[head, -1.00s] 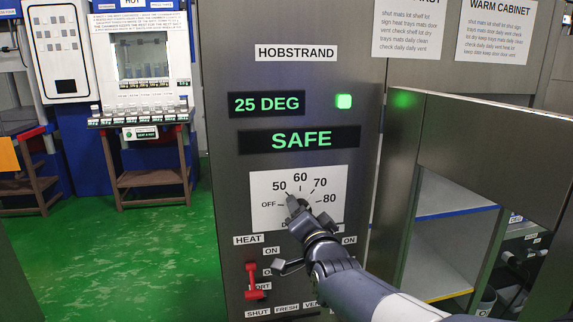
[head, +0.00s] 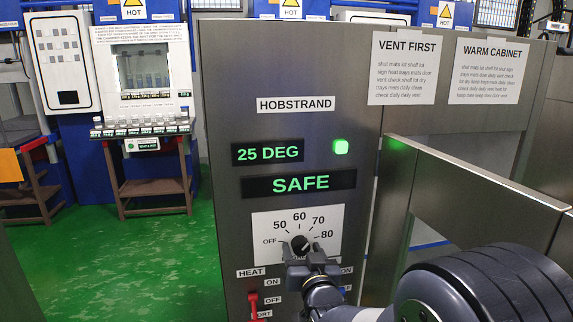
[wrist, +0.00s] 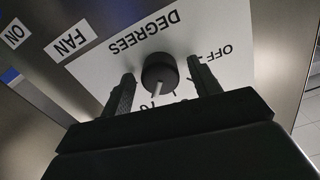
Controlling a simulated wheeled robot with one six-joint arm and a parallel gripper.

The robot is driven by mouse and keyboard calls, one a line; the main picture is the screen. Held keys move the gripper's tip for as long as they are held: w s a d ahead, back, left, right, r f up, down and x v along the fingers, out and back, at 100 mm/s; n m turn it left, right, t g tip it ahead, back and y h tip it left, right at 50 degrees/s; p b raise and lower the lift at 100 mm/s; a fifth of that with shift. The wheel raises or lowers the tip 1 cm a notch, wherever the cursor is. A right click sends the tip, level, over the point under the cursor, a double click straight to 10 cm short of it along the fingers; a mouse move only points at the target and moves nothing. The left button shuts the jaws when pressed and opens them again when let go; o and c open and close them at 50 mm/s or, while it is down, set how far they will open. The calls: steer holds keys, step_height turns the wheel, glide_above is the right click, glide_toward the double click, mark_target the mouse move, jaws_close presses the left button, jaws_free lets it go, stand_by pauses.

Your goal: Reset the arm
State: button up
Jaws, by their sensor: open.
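My gripper (head: 298,262) is in front of the lower part of the dial plate on the grey HOBSTRAND cabinet. In the wrist view its two jaws (wrist: 162,88) are apart, one on each side of the round black knob (wrist: 159,71). Nothing shows clamped between them, and I cannot tell whether either jaw touches the knob. In the head view the knob (head: 300,244) shows just above the gripper on the white dial plate (head: 268,222), marked OFF, 50, 60, 70 and 80. The display (head: 268,152) reads 25 DEG and the sign below (head: 300,184) reads SAFE.
A green lamp (head: 341,147) is lit. A red lever (head: 254,303) stands at the lower left of the panel. An open cabinet door (head: 490,172) extends at the right, near my arm. Green floor (head: 150,255) is clear at the left. A dispenser stand (head: 145,85) is farther back.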

steer(key=shift+r+n+p, duration=0.15)
steer(key=shift+n+p, duration=0.95)
steer(key=shift+p, duration=0.05)
